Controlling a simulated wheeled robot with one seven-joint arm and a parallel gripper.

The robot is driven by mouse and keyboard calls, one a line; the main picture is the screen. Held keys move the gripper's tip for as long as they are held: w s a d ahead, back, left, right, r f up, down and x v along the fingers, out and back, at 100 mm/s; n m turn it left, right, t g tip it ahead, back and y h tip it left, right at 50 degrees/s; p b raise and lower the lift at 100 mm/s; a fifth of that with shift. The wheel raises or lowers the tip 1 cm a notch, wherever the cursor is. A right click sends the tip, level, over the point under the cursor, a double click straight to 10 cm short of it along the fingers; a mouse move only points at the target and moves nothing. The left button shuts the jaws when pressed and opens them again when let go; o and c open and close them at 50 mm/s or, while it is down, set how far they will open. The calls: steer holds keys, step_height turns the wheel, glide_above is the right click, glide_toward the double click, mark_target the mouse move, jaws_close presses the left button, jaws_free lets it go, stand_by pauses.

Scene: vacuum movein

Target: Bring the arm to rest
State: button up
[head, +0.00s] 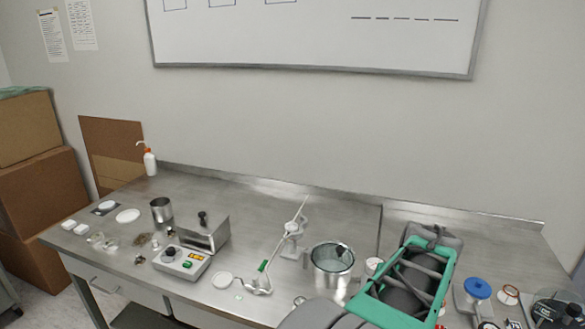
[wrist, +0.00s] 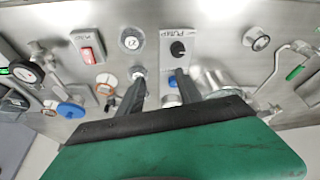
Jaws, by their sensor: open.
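My gripper (wrist: 159,76) is open in the wrist view, its two dark fingers apart with nothing held between them. It points toward the steel bench, with a pump knob panel (wrist: 178,48) and a round dial (wrist: 130,40) beyond the fingertips. In the head view my teal and grey arm (head: 440,260) is over the right part of the bench (head: 340,215). It hides part of the bench there, and I cannot make out the fingers in that view.
A steel vessel (head: 332,268) and glassware with a green valve (head: 262,268) stand left of my arm. Farther left are a control box (head: 182,262) and a wash bottle (head: 150,163). The back middle bench is mostly clear.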

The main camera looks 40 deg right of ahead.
steer(key=w+a+n, duration=0.3)
steer(key=w+a, duration=0.8)
steer(key=w+a+n+y, duration=0.2)
steer(key=a+n, duration=0.4)
steer(key=a, duration=2.1)
steer(key=shift+w+a+n+t+y, duration=0.15)
steer(key=shift+a+n+t+y, duration=0.15)
steer(key=shift+a+y, duration=0.15)
steer(key=shift+r, duration=0.1)
